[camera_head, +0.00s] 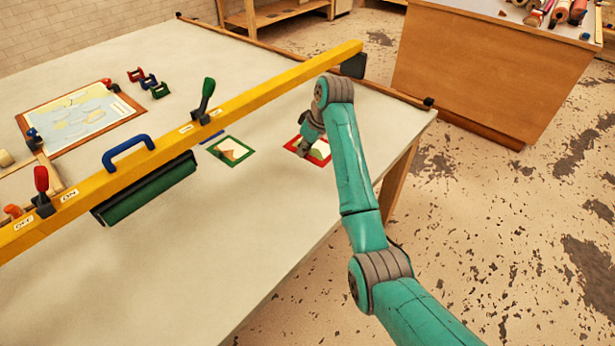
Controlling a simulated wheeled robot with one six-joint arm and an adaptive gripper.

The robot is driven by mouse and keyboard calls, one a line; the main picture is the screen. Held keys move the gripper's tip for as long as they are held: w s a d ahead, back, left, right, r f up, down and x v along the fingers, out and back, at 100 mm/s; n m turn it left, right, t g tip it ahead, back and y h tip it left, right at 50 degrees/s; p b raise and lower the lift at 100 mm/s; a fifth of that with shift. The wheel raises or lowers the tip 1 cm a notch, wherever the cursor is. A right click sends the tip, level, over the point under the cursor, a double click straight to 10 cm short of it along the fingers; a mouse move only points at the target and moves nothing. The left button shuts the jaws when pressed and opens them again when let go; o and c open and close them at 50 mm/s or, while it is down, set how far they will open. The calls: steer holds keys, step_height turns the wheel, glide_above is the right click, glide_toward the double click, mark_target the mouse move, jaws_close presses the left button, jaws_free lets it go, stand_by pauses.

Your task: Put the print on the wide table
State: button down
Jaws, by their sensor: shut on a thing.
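A small red-bordered print (322,157) with a pale and green picture is at the right part of the wide table (270,200). My gripper (304,150) is at its left side, shut on it. The fingertips are small and partly hidden by my wrist. I cannot tell whether the print touches the tabletop or is slightly raised. A similar green-bordered print (230,151) lies flat on the table to the left. A larger brown-framed sheet (85,115) lies at the far left.
A yellow beam (260,92) crosses above the table, with a blue handle (128,148), a green lever (207,95), a red lever (41,182) and a green roller (150,192). Small clamps (148,82) stand behind. The front tabletop is clear. A wooden counter (485,75) stands at the right.

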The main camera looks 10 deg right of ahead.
mark_target(316, 160)
steer(key=shift+d, duration=0.55)
steer(key=shift+d+f, duration=0.1)
steer(key=shift+f, duration=0.25)
step_height(316, 160, down, 9)
steer(key=shift+f, duration=0.1)
steer(key=shift+f, duration=0.1)
steer(key=c, duration=1.1)
jaws_free()
steer(key=shift+c, duration=0.2)
steer(key=v, duration=1.2)
steer(key=shift+s, duration=0.15)
